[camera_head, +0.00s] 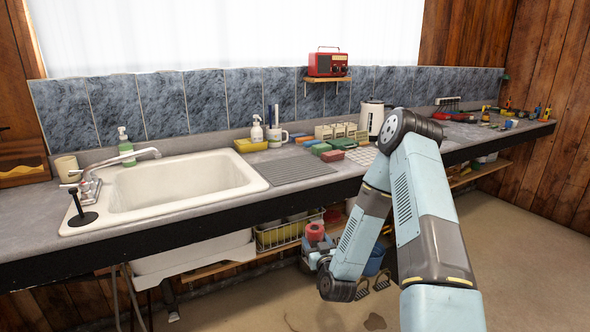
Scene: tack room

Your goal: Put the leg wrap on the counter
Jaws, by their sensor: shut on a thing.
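The counter (345,183) is a long grey worktop with a dark front edge, running along the back wall under blue-grey tiles. My gripper (316,242) is small in view, low in front of the counter and below its top. It is shut on a small red roll, which looks like the leg wrap (315,231). The roll is beside the lower shelf in the picture and apart from the worktop. My arm bends down from its elbow, and the fingers are too small to see in detail.
A white sink (180,187) with a tap fills the counter's left part. A ribbed drainer (292,170) lies to its right. Coloured blocks (335,155), a kettle (371,117) and several tools (505,122) stand further right. A wire basket (282,234) sits on the shelf below.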

